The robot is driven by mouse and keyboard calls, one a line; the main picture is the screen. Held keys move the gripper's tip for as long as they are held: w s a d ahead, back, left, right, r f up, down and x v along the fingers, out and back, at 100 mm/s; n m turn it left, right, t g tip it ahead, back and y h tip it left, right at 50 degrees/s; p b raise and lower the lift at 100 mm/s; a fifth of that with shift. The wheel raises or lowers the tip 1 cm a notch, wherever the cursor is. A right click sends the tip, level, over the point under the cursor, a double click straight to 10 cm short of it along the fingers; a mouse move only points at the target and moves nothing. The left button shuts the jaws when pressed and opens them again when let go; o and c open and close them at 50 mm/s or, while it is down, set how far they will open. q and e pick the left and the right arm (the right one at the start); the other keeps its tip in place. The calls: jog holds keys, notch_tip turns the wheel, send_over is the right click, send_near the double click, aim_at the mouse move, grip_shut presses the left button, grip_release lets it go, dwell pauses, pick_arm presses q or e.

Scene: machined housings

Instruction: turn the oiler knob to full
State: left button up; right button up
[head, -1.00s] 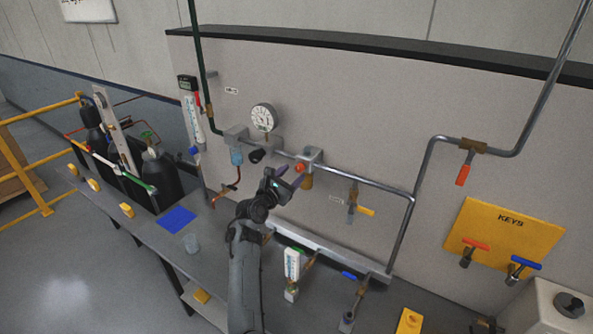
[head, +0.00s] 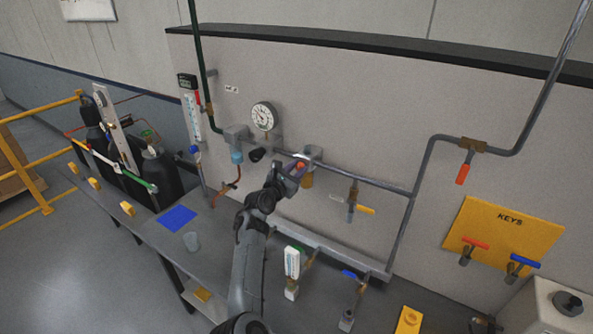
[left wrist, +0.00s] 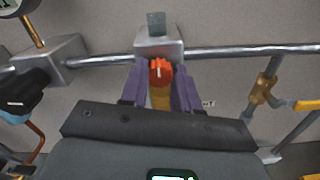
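The oiler knob (head: 300,165) is a small orange-red knob with a pale mark, on the silver block (head: 313,154) of the wall pipe. The amber oiler bowl (head: 307,181) hangs below that block. In the left wrist view the knob (left wrist: 160,71) sits between the two purple fingers of my left gripper (left wrist: 160,82), one on each side. The fingers look apart, with the knob close between them; I cannot tell whether they touch it. In the head view my left gripper (head: 294,172) partly covers the knob and bowl. My right gripper is out of view.
A pressure gauge (head: 263,116) and a black knob (head: 257,154) are left of the oiler. A yellow-handled valve (head: 363,209) hangs to its right. A lower manifold (head: 340,253) runs above the bench.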

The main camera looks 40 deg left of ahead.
pick_arm(q)
grip_shut()
